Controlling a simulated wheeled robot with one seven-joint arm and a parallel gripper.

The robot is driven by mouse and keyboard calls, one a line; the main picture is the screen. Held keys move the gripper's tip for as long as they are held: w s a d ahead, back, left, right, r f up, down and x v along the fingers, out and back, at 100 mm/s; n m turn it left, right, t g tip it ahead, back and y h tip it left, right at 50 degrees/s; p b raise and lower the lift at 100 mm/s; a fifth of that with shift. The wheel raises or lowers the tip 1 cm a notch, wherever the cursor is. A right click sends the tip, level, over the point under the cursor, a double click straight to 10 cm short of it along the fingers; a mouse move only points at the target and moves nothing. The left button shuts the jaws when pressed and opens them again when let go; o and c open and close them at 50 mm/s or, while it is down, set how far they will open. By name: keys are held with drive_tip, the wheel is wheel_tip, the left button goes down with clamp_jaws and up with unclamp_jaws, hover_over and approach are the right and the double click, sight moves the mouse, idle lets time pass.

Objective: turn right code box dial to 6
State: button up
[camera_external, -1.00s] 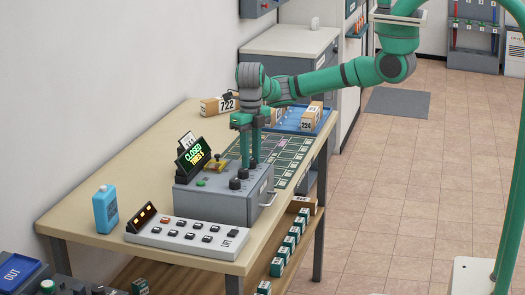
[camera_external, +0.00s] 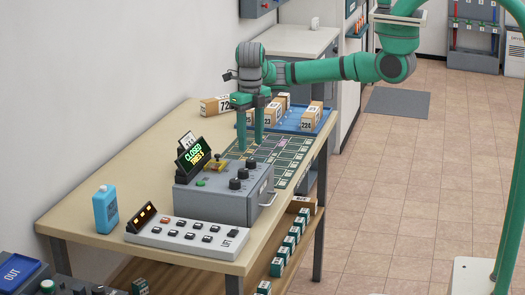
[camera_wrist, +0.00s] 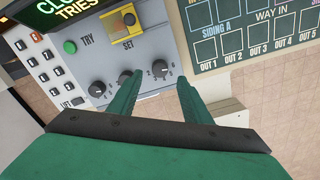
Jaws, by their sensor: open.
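The grey code box (camera_external: 222,205) stands on the table with three black dials on top. The right dial (camera_wrist: 160,68) is the rightmost of the three in the wrist view and the far one in the external view (camera_external: 251,162). Small numbers, among them a 6, ring it; its exact setting is too small to read surely. My gripper (camera_external: 250,143) is open and empty, pointing down above the box's far end. In the wrist view its two fingers (camera_wrist: 158,84) flank the right dial, seemingly apart from it. The box display (camera_external: 194,155) reads CLOSED and TRIES.
The middle dial (camera_wrist: 125,76) is close to my left finger in the wrist view, with the left dial (camera_wrist: 97,88) beyond. A green-gridded board (camera_external: 285,150) and a blue tray (camera_external: 312,132) of parcels lie behind the box. A keypad panel (camera_external: 190,232) is in front.

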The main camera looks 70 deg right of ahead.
sight(251, 160)
wheel_tip(251, 160, up, 5)
drive_tip(key=shift+f, duration=0.1)
drive_tip(key=shift+w, duration=0.1)
idle(0.3)
drive_tip(key=shift+n, duration=0.7)
wheel_tip(251, 160, down, 11)
drive_tip(key=shift+r, duration=0.1)
